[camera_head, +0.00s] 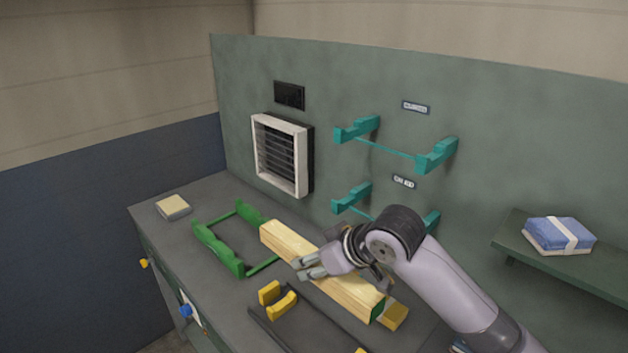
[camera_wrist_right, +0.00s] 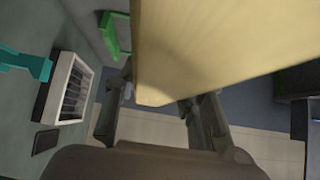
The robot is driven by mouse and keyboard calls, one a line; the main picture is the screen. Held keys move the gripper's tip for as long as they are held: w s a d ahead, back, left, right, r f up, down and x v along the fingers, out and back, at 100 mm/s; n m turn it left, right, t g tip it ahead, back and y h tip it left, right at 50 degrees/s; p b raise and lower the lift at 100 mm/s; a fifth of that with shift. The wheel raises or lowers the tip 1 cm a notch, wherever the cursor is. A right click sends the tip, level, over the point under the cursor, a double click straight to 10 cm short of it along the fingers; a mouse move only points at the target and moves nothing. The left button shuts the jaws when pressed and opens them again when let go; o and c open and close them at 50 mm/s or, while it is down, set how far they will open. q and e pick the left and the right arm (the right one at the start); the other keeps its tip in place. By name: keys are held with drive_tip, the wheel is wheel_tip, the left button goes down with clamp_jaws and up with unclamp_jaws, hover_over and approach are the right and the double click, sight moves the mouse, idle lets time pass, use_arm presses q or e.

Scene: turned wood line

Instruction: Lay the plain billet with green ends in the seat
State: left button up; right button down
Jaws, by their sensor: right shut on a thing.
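The plain pale-wood billet (camera_head: 285,240) has a green end face (camera_head: 378,308) at its near right end; its far end face does not show. My right gripper (camera_head: 312,266) is shut on the billet near its middle. The billet also fills the upper middle of the right wrist view (camera_wrist_right: 210,45), between the fingers (camera_wrist_right: 160,108). It seems to be above the bench, but the gap is hard to judge. A green two-sided cradle (camera_head: 218,248) stands on the bench just left of the billet. A yellow cradle (camera_head: 283,302) stands in front of it. My left gripper is not in view.
Teal wall brackets (camera_head: 435,156) hang in two rows behind; my arm partly covers the lower row. A yellow block (camera_head: 393,316) lies beside the billet's green end. A vent (camera_head: 280,155) is on the panel. A shelf (camera_head: 590,268) at right bears a blue bundle (camera_head: 558,234).

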drive_tip(key=s+d+f+m+t+h+b, duration=0.1)
drive_tip(key=s+d+f+m+h, duration=0.2)
drive_tip(key=s+d, duration=0.3)
drive_tip(key=s+d+f+m+t+h+b, duration=0.1)
drive_tip(key=s+d+m, duration=0.4)
drive_tip(key=d, duration=0.8)
wheel_tip(320, 180, down, 2)
drive_tip(key=shift+s+f+m+t+h+b, duration=0.25)
drive_tip(key=shift+s+m+h+b, duration=0.2)
drive_tip(key=shift+h+b, duration=0.5)
drive_tip(key=shift+a, duration=0.1)
drive_tip(key=w+a+r+n+y+p, duration=0.1)
drive_tip(key=w+a+r+n+y, duration=0.1)
drive_tip(key=a, duration=0.4)
drive_tip(key=w+a+r+n+g+y+p, duration=0.1)
drive_tip(key=w+a+r+n+y, duration=0.1)
drive_tip(key=w+a+n, duration=0.2)
drive_tip(key=w+a+r+n+g+y+p, duration=0.1)
drive_tip(key=w+a+r+n+y+p, duration=0.1)
drive_tip(key=w+a, duration=0.4)
drive_tip(key=shift+a+r+n+g, duration=0.2)
drive_tip(key=shift+a+n, duration=0.1)
drive_tip(key=shift+a, duration=0.5)
drive_tip(key=shift+a+r+n+g, duration=0.1)
drive_tip(key=shift+a+r+n, duration=0.15)
drive_tip(key=shift+a, duration=0.55)
